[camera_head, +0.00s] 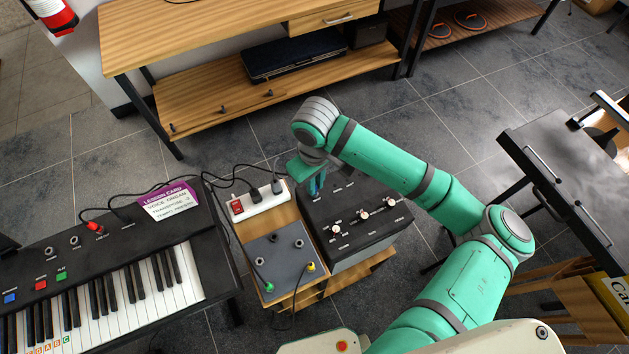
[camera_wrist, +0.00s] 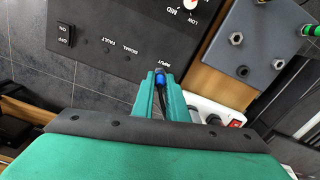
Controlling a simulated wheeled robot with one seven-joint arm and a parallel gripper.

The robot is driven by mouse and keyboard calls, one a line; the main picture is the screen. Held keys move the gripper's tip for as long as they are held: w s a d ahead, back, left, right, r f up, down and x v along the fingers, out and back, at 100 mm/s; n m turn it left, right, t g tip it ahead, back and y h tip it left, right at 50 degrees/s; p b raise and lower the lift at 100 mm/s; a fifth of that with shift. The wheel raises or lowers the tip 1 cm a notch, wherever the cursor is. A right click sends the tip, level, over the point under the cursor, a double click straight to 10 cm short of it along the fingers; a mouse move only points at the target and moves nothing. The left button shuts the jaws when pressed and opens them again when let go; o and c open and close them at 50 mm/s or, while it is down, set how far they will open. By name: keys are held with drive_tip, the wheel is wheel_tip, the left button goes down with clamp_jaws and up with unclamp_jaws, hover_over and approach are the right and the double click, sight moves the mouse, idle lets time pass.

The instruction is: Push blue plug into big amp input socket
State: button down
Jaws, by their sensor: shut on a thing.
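My gripper (camera_wrist: 160,84) is shut on the blue plug (camera_wrist: 160,79), which shows between the fingertips in the wrist view with a dark cable behind it. The plug is right at the word INPUT on the top panel of the big black amp (camera_wrist: 110,35). The socket itself is hidden behind the plug and fingers, so I cannot tell how far in the plug is. In the head view my gripper (camera_head: 317,186) points down at the back left of the amp (camera_head: 365,246), and the plug is hidden there.
Left of the amp, a wooden stand (camera_head: 282,217) carries a white power strip (camera_head: 259,203) and a grey box (camera_head: 276,259) with green and yellow plugs. A keyboard (camera_head: 110,290) with a lesson card stands further left.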

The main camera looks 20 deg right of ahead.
drive_tip(key=shift+f, duration=0.4)
drive_tip(key=c, duration=1.7)
unclamp_jaws()
drive_tip(key=shift+o, duration=0.2)
drive_tip(key=shift+w, duration=0.1)
wheel_tip(320, 180, up, 11)
drive_tip(key=shift+f, duration=0.1)
